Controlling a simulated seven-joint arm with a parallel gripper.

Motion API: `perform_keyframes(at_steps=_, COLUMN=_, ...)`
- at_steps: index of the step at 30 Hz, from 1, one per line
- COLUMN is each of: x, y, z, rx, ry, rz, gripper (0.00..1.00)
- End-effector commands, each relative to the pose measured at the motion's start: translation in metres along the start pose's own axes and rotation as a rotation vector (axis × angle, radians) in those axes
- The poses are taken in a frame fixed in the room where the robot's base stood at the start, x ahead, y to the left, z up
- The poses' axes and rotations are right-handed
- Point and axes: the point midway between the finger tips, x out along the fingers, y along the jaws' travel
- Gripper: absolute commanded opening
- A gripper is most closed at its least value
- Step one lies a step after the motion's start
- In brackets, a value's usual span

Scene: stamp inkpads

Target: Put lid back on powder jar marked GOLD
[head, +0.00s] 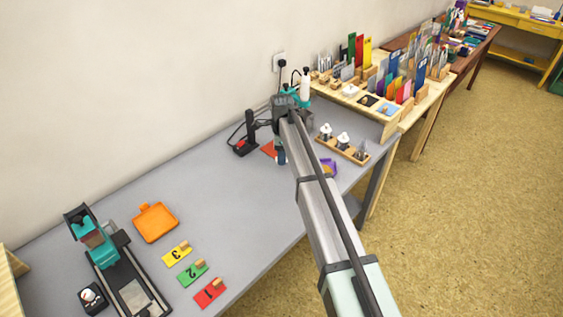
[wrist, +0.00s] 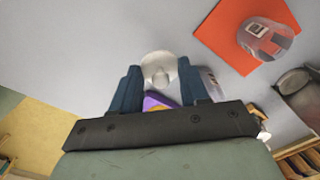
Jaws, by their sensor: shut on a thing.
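My gripper (wrist: 159,75) is shut on a pale round lid (wrist: 152,60) with a knob, which sits between its two blue fingers. In the head view my gripper (head: 281,157) is low over the grey table, and the lid cannot be made out there. A clear jar (wrist: 272,43) with a small label is on an orange-red mat (wrist: 222,38), to the right of the lid in the wrist view. The label is too small to read. Another clear object (wrist: 212,84) shows partly behind the right finger.
A wooden holder (head: 334,149) with three small containers stands right of my gripper, near a purple item (head: 329,167). A black stand (head: 250,128) is to the left. Several wooden organisers (head: 385,122) fill the back right. The table's middle is clear.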

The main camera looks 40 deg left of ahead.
Motion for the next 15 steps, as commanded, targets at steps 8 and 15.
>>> perform_keyframes(at_steps=8, x=-0.041, y=0.000, z=0.000, rx=0.001, ry=0.000, rz=0.000, gripper=0.17)
perform_keyframes(at_steps=15, x=-0.061, y=-0.027, z=0.001, rx=0.004, ry=0.000, rz=-0.006, gripper=0.17)
